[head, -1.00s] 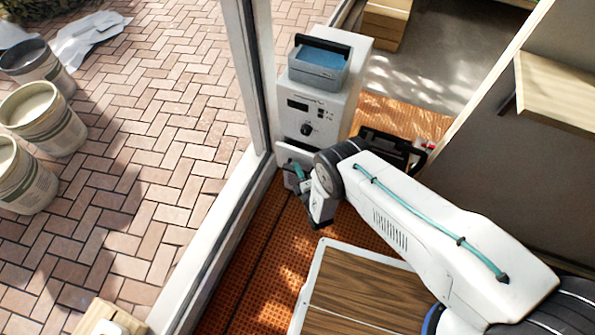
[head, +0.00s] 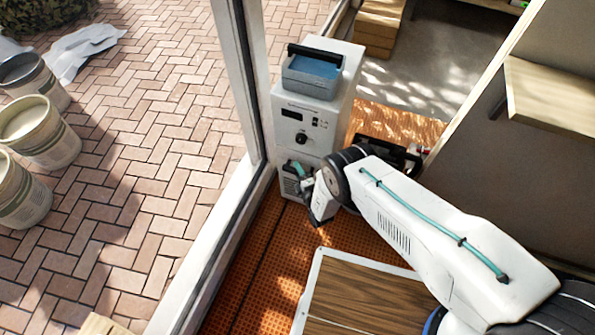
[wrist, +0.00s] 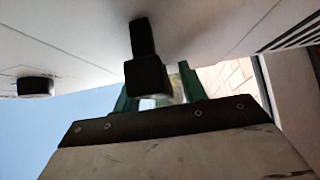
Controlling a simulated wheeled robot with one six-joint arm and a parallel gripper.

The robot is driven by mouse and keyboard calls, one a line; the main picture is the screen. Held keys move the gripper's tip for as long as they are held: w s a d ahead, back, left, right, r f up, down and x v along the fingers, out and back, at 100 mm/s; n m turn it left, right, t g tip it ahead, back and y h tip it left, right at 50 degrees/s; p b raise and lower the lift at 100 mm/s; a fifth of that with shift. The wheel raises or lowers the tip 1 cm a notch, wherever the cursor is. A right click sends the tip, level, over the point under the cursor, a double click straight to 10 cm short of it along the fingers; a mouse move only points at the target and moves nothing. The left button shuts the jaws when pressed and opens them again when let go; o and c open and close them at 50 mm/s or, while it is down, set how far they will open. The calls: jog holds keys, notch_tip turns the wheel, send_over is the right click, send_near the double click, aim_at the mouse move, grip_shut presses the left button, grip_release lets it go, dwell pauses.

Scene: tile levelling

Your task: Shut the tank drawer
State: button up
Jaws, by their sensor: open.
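A white machine (head: 306,135) with a dial and small display stands by the window frame. The tank drawer (head: 287,159) is the white panel low on its front, above a vent grille. It looks close to flush with the body, but my gripper partly covers it and I cannot tell if a gap is left. My gripper (head: 297,172) is open, its green fingers at the drawer front. In the wrist view, a black handle-like part (wrist: 146,70) stands out from the white front, between or just before the green fingers. I cannot tell if they touch.
A grey bin with blue contents (head: 314,72) sits on top of the machine. The window frame (head: 240,80) runs close on the left. A wood-topped surface (head: 360,290) lies below my arm. A black case (head: 400,155) is right of the machine.

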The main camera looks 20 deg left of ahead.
jog(key=v, duration=0.7)
jog(key=shift+s+d, duration=0.25)
jog(key=shift+s, duration=0.05)
